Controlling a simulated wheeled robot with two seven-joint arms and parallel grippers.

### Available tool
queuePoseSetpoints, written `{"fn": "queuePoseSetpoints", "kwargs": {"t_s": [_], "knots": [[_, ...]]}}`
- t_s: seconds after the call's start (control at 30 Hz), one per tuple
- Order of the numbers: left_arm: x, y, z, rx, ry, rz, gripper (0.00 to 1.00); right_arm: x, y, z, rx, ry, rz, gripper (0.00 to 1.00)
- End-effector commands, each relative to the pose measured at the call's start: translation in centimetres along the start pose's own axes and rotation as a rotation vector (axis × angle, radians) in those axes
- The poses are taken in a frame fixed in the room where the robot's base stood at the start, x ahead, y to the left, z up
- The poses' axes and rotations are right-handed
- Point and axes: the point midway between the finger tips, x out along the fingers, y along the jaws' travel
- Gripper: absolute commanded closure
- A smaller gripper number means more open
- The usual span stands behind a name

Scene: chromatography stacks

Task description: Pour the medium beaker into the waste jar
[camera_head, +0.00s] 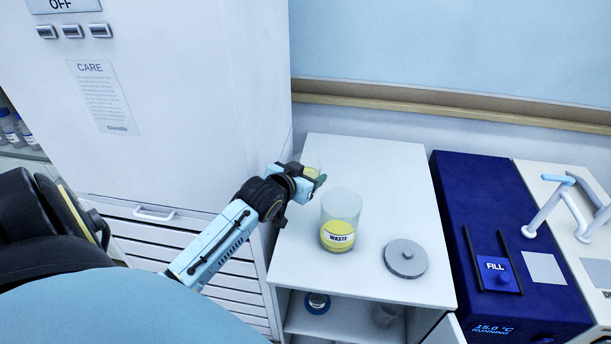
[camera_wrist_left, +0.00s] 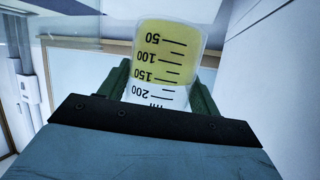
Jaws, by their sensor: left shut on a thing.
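The medium beaker (camera_head: 312,171) is clear, with yellow liquid in it. My left gripper (camera_head: 316,183) is shut on it, behind and left of the waste jar. The gripper partly hides the beaker in the head view. In the left wrist view the beaker (camera_wrist_left: 168,60) sits between the green fingers, with black marks from 50 to 200. The yellow reaches from the 50 end to about the 150 mark. The waste jar (camera_head: 340,222) stands upright and open on the white cabinet top, part filled with yellow and labelled WASTE. My right gripper is not in view.
A grey round lid (camera_head: 405,258) lies on the white cabinet top (camera_head: 375,165), right of the jar. A blue machine (camera_head: 480,190) marked FILL stands to the right. A tall white cabinet (camera_head: 200,110) stands left. A shelf below holds a blue-ringed bottle (camera_head: 317,303).

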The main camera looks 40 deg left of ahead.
Motion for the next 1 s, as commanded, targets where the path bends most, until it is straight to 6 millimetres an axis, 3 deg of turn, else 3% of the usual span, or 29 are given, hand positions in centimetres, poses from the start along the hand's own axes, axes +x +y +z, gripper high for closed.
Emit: {"fn": "queuePoseSetpoints", "kwargs": {"t_s": [0.6, 1.0], "knots": [[-1.4, 0.1, -3.5, 0.101, 0.018, -0.042, 0.67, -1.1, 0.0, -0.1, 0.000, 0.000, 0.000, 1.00], [-1.9, 1.2, -4.3, 0.261, 0.038, -0.108, 0.67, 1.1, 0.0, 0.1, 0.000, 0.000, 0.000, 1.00]]}}
